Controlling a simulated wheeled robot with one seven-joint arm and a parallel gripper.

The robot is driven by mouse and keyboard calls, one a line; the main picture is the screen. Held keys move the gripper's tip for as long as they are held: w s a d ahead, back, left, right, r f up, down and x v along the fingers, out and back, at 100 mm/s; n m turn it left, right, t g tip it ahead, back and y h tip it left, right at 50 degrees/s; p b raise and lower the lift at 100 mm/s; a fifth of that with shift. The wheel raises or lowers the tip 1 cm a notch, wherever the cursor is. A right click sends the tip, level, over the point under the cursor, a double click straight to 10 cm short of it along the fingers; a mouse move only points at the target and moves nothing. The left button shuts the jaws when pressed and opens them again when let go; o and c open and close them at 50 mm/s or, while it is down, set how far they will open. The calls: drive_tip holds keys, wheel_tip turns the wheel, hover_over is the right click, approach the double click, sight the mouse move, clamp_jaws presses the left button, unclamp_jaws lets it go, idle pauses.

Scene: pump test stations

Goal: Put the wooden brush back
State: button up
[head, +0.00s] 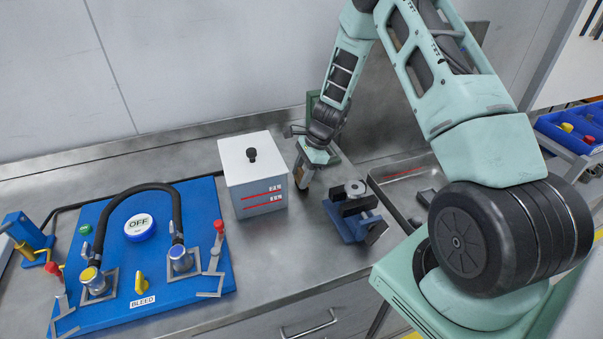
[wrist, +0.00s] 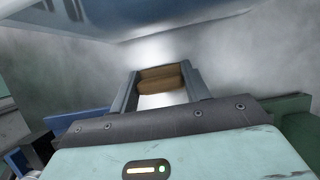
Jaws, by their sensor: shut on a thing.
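The wooden brush (wrist: 162,79) shows in the wrist view as a brown wooden block between the two fingers. My gripper (wrist: 162,85) is shut on it. In the head view my gripper (head: 302,183) points down just right of the white-topped box, above or near the steel bench. Only a small brownish part shows there, so I cannot tell whether the brush touches the bench. The bristles are not clear in either view.
The box (head: 255,180) with a black knob stands close left of my gripper. A blue vise (head: 352,212) stands close right and nearer. A blue pump panel (head: 120,285) fills the left. A steel sink or tray (head: 408,172) lies right. Blue bins (head: 570,140) stand far right.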

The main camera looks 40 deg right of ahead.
drive_tip(key=o, duration=0.9)
drive_tip(key=b+v, duration=0.2)
drive_tip(key=v, duration=1)
drive_tip(key=s+a+r+n+g, duration=0.1)
drive_tip(key=s+a+r+n, duration=0.25)
drive_tip(key=a, duration=0.35)
drive_tip(key=s+a+r+n, duration=0.2)
drive_tip(key=a+n, duration=0.3)
drive_tip(key=a, duration=0.2)
drive_tip(key=s+a+r+n+g, duration=0.1)
drive_tip(key=s+a+r+n, duration=0.2)
drive_tip(key=a, duration=0.4)
drive_tip(key=s+a+r+n+h, duration=0.1)
drive_tip(key=s+a+n, duration=0.2)
drive_tip(key=s+n, duration=0.2)
drive_tip(key=s+a+r+n+h, duration=0.1)
drive_tip(key=s+a+n, duration=0.2)
drive_tip(key=s+n, duration=0.3)
drive_tip(key=s+a+r+n+h, duration=0.1)
drive_tip(key=s+a+n, duration=0.2)
drive_tip(key=s+n, duration=0.3)
drive_tip(key=shift+s+a+n+t+h, duration=0.15)
drive_tip(key=shift+s+a+t+h, duration=0.05)
drive_tip(key=shift+s, duration=0.8)
drive_tip(key=shift+s+a+n+t+h, duration=0.1)
drive_tip(key=shift+s+a+t+h, duration=0.1)
drive_tip(key=shift+s, duration=0.85)
